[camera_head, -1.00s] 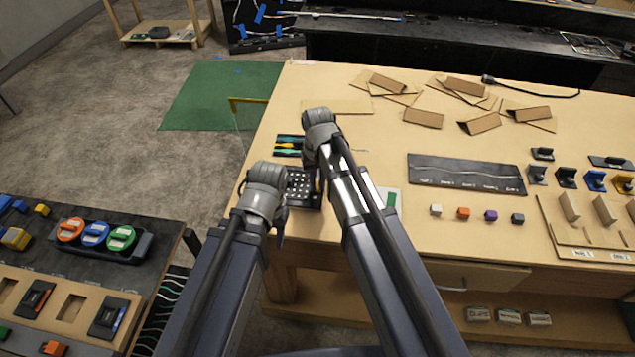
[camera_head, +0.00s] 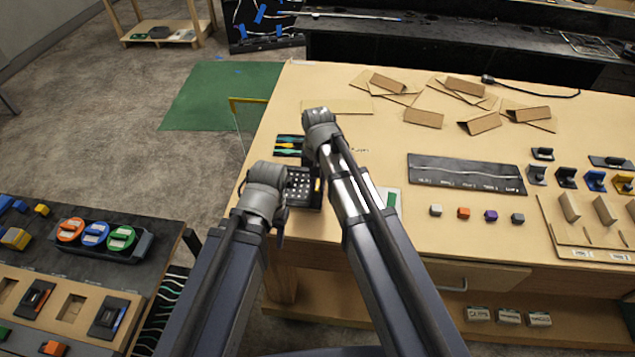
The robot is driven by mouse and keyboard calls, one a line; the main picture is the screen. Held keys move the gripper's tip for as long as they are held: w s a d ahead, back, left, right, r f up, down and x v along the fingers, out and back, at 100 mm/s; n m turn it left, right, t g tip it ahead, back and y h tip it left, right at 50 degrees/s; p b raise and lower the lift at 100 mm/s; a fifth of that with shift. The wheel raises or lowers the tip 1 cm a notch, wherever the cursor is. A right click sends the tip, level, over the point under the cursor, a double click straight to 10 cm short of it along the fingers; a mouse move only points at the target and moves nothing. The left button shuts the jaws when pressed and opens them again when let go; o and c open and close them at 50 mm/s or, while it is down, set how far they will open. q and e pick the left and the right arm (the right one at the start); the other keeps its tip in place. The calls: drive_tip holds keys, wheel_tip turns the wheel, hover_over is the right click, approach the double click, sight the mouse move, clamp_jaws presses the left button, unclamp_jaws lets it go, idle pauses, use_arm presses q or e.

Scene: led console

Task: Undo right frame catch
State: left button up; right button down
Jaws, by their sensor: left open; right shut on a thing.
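The LED console, a dark panel with a grid of pale dots (camera_head: 299,187), lies near the left front edge of the wooden table, partly hidden between my two arms. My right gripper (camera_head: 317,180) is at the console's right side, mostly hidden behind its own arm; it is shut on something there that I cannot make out. A small yellow spot shows beside it. My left gripper (camera_head: 279,226) is open at the console's left front corner, with only a dark fingertip showing below the wrist. The right frame catch itself cannot be made out.
A small panel with coloured strips (camera_head: 288,145) lies behind the console. A white and green card (camera_head: 390,199) lies right of my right arm. A black labelled strip (camera_head: 467,174) and several small cubes (camera_head: 464,213) are further right. Cardboard pieces (camera_head: 423,118) lie at the back.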

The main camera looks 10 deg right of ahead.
sight(318, 187)
drive_tip(key=c, duration=0.9)
unclamp_jaws()
drive_tip(key=shift+o, duration=0.2)
drive_tip(key=shift+r, duration=0.1)
wheel_tip(318, 187, up, 8)
drive_tip(key=p, duration=0.8)
drive_tip(key=shift+f, duration=0.2)
